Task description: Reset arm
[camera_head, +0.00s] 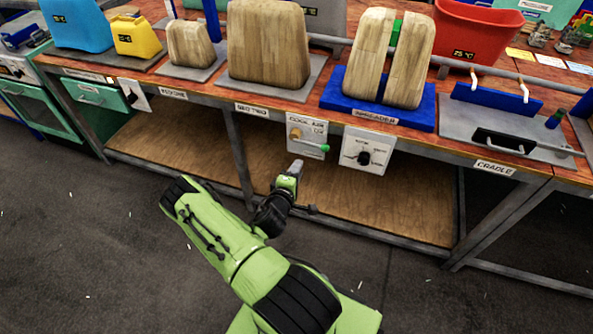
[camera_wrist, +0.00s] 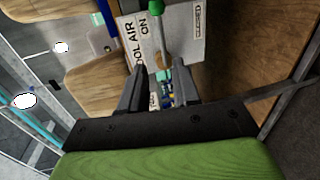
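My green and black arm (camera_head: 221,235) reaches up and forward from the bottom of the head view. My gripper (camera_head: 295,168) is in front of the workbench, below the white cool air panel (camera_head: 308,135). In the wrist view, the two dark fingers of my gripper (camera_wrist: 160,72) stand apart with a gap between them, and I see nothing held. The cool air panel (camera_wrist: 190,45) is beyond the fingertips there. Its lever with a green knob (camera_wrist: 157,7) also shows in the head view (camera_head: 324,148). I cannot tell the exact distance from fingertips to panel.
The bench carries wooden blocks (camera_head: 268,45), a blue base (camera_head: 335,98), a red bin (camera_head: 478,38) and a cradle (camera_head: 505,125). A dial panel (camera_head: 367,150) hangs right of the cool air panel. A lower wooden shelf (camera_head: 400,205) lies behind my arm. The floor (camera_head: 90,250) at left is clear.

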